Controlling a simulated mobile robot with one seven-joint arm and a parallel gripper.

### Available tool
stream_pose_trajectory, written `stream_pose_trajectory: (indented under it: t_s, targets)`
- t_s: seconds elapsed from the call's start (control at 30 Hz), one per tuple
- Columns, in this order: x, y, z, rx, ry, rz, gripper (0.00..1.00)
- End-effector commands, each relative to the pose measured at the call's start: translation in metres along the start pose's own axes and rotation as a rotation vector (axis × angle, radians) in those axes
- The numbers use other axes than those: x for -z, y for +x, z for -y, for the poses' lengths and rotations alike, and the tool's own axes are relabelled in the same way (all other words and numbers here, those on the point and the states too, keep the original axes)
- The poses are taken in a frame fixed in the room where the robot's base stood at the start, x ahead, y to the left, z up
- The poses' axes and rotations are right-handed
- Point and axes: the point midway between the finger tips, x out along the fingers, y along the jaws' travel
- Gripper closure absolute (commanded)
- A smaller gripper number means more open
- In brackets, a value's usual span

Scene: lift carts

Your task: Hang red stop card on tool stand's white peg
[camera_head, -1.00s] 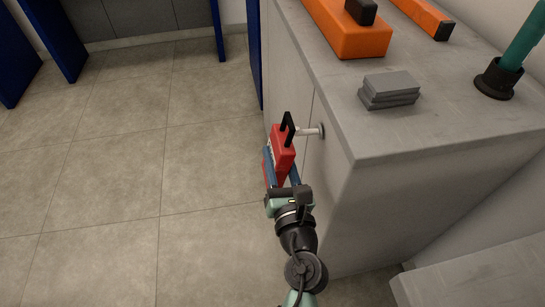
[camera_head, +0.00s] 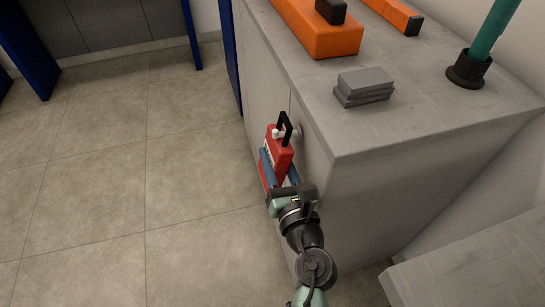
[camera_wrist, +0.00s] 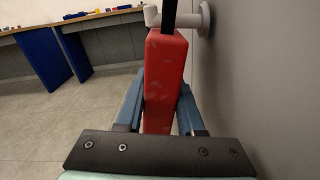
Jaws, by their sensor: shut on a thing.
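The red stop card (camera_head: 279,152) has a black loop handle (camera_head: 285,120) on top. It stands upright in my gripper (camera_head: 278,173), whose blue fingers are shut on its lower part. The white peg (camera_head: 278,133) sticks out from the grey side of the stand, and its tip shows on the left of the handle, so it appears to pass through the loop. In the wrist view, the peg (camera_wrist: 153,15) runs behind the black handle bar (camera_wrist: 169,14), just above the red card (camera_wrist: 164,75). Whether the handle rests on the peg cannot be told.
The grey stand top (camera_head: 420,112) holds an orange block (camera_head: 325,38), grey plates (camera_head: 363,84) and a teal post in a black socket (camera_head: 467,70). The stand's side wall (camera_wrist: 250,80) is close to the right of my gripper. Open tiled floor (camera_head: 110,180) lies left.

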Motion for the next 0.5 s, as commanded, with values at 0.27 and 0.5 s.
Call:
stream_pose_trajectory:
  t_s: [0.27, 0.5]
  targets:
    - [-0.0004, 0.0001, -0.0001, 0.000, 0.000, 0.001, 1.00]
    - [0.0028, 0.0000, 0.0006, 0.000, 0.000, 0.001, 1.00]
